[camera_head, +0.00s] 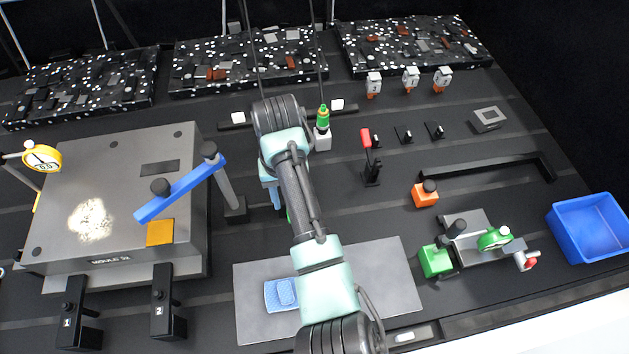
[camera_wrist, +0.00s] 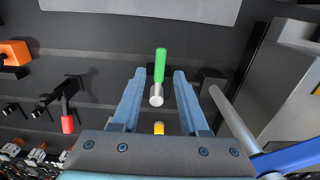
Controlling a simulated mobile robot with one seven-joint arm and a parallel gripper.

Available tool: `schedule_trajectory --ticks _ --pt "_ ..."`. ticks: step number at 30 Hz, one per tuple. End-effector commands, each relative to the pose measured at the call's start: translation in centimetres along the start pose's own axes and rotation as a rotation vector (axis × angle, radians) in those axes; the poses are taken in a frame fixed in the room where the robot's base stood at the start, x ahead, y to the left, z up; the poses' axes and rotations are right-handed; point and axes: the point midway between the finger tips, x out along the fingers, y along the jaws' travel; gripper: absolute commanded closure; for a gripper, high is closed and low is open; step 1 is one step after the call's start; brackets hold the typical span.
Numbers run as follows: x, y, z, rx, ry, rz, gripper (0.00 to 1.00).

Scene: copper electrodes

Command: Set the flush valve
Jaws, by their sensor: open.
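My gripper (camera_wrist: 160,75) points down over the table with its jaws apart; it also shows in the head view (camera_head: 272,194), partly behind my arm. A green-handled part (camera_wrist: 160,64) with a silver round end appears between the two fingers in the wrist view, with gaps on both sides. In the head view only a sliver of green shows beside my arm. A red-handled lever (camera_head: 366,142) stands on a black base right of my gripper; it also shows in the wrist view (camera_wrist: 67,118). No label shows which part is the flush valve.
The mould block (camera_head: 110,200), with a blue-armed post (camera_head: 180,190), stands close left of my gripper. A green-and-yellow nozzle (camera_head: 323,117) stands behind it. A grey plate (camera_head: 385,275) with a blue pad (camera_head: 281,294) lies in front. A green-wheeled fixture (camera_head: 494,239) and blue bin (camera_head: 588,228) are right.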

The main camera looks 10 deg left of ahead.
Motion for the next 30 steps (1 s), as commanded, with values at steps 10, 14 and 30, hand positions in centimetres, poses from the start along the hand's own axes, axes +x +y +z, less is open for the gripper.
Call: schedule_trajectory --ticks 10,14,30 --pt "4.5 0.0 -0.1 -0.001 0.002 0.0 0.56" --pt "3.9 0.0 -0.1 -0.001 0.002 0.0 0.56" --pt "4.6 0.0 -0.1 0.0 0.002 0.0 0.56"
